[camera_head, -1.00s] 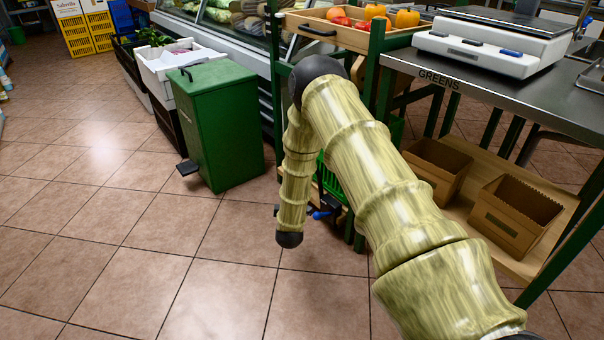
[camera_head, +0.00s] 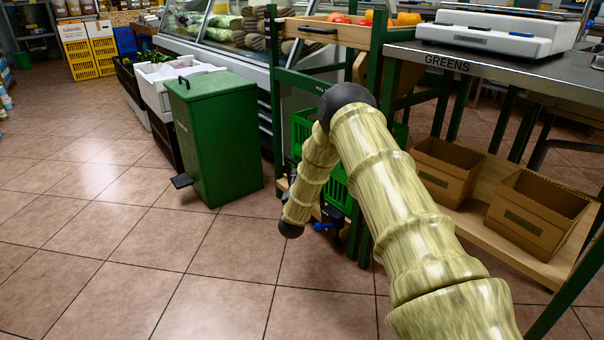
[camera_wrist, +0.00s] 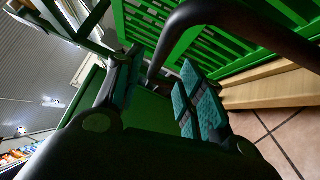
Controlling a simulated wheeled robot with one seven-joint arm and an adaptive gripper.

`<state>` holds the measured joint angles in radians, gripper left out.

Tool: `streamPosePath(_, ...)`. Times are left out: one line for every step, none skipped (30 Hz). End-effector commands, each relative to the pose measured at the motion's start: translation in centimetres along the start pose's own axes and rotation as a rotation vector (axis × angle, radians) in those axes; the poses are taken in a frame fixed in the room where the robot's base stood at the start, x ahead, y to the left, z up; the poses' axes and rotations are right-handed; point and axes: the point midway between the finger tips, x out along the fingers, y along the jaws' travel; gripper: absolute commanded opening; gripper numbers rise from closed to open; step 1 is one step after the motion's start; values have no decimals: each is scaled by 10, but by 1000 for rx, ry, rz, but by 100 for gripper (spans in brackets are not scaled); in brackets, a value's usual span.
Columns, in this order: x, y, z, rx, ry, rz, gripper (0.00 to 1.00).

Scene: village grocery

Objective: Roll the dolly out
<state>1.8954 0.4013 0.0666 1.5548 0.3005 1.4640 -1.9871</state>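The dolly appears to be the low wooden base (camera_head: 283,184) under stacked green crates (camera_head: 303,127), inside the green stand left of the table. A blue lever (camera_head: 322,226) shows low beside it. My forearm covers much of it, and my gripper is not clear in the head view. In the wrist view my gripper (camera_wrist: 162,64) is open, with two teal-padded fingers apart. A dark curved bar (camera_wrist: 240,20) crosses close in front, its end near the gap between the fingers. I cannot tell whether they touch. Green slatted crate walls (camera_wrist: 270,30) lie behind it.
A green pedal bin (camera_head: 218,140) stands left of the stand. The steel table (camera_head: 500,65) carries a scale (camera_head: 500,32), with cardboard boxes (camera_head: 535,212) on its lower shelf. The tiled floor (camera_head: 130,230) in front and to the left is clear.

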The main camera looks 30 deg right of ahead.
Motion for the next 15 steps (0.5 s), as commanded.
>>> streamPosePath(8, -5, 1, 2, -4, 2, 39)
streamPosePath(13, -5, 1, 2, -3, 2, 39)
streamPosePath(19, -5, 1, 2, -2, 2, 39)
streamPosePath(23, -5, 0, 2, -2, 2, 39)
streamPosePath(28, -5, 0, 2, -2, 2, 39)
streamPosePath(34, -5, 0, 3, -2, 1, 39)
streamPosePath(38, -5, 1, 3, -3, 1, 39)
streamPosePath(42, -4, 1, 3, -3, 2, 39)
streamPosePath(47, -4, 0, 2, -1, 1, 39)
streamPosePath(50, -4, 0, 2, -1, 1, 39)
streamPosePath(53, -4, 0, 2, -1, 1, 39)
streamPosePath(57, -3, 0, 2, -1, 1, 39)
streamPosePath(60, -3, 0, 2, -1, 1, 39)
streamPosePath(62, -3, 0, 1, -1, 0, 39)
streamPosePath(64, -3, 0, 1, -1, 0, 39)
